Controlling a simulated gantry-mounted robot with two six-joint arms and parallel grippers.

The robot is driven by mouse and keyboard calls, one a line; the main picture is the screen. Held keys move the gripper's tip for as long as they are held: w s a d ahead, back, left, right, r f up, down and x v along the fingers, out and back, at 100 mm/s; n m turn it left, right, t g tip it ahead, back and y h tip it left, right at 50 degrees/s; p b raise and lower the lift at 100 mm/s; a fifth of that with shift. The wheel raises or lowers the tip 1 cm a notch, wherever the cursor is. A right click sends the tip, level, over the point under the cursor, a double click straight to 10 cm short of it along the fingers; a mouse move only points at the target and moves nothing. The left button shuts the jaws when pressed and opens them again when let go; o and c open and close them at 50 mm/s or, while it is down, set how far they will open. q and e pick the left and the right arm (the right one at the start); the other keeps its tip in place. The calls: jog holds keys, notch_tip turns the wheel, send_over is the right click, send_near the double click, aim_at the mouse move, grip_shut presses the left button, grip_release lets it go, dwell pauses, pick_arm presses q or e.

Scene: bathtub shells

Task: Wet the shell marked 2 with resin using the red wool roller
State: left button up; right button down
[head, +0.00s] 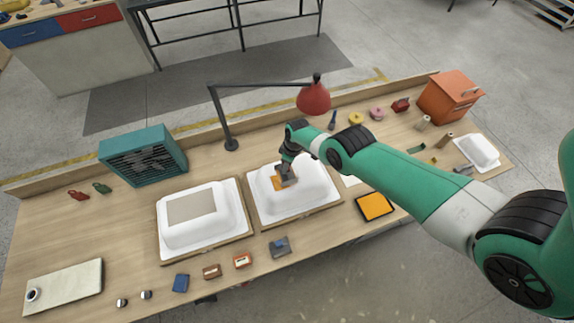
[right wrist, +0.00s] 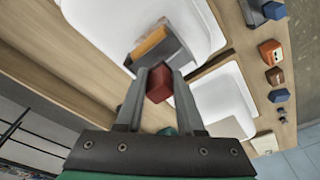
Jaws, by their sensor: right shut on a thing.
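My right gripper (head: 288,172) is over the right-hand white shell (head: 315,197). It also shows in the right wrist view (right wrist: 158,84), shut on a red block-like grip (right wrist: 159,82), seemingly of the red wool roller. A grey part (right wrist: 172,50) with an orange part beside it lies beyond the fingertips, at the shell's top. In the head view, an orange patch (head: 278,185) shows on the shell top beside the gripper. I cannot tell whether the roller touches the shell. A second white shell (head: 172,237) at left carries a beige-grey patch. No number is readable on either shell. My left gripper is out of view.
A tray of orange liquid (head: 374,206) is right of the shells. A red lamp (head: 313,97) overhangs behind them. A teal fan box (head: 142,155) is at left, an orange cabinet (head: 447,97) at back right. Small blocks (head: 243,261) line the front edge.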

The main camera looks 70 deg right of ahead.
aim_at(292, 171)
jog(key=shift+f+b, duration=1.55)
dwell(0.9)
jog(key=shift+s+d+p, duration=0.35)
jog(key=shift+s+d, duration=0.45)
jog(key=shift+s, duration=0.1)
jog(key=shift+s+d, duration=1.5)
jog(key=shift+s, duration=0.05)
jog(key=shift+s+d, duration=2.55)
jog(key=shift+s, duration=0.05)
jog(key=shift+w+a, duration=1.1)
jog(key=shift+a, duration=0.05)
jog(key=shift+w+a, duration=1.3)
jog(key=shift+w, duration=0.1)
jog(key=shift+w+a, duration=1.2)
jog(key=shift+w, duration=0.05)
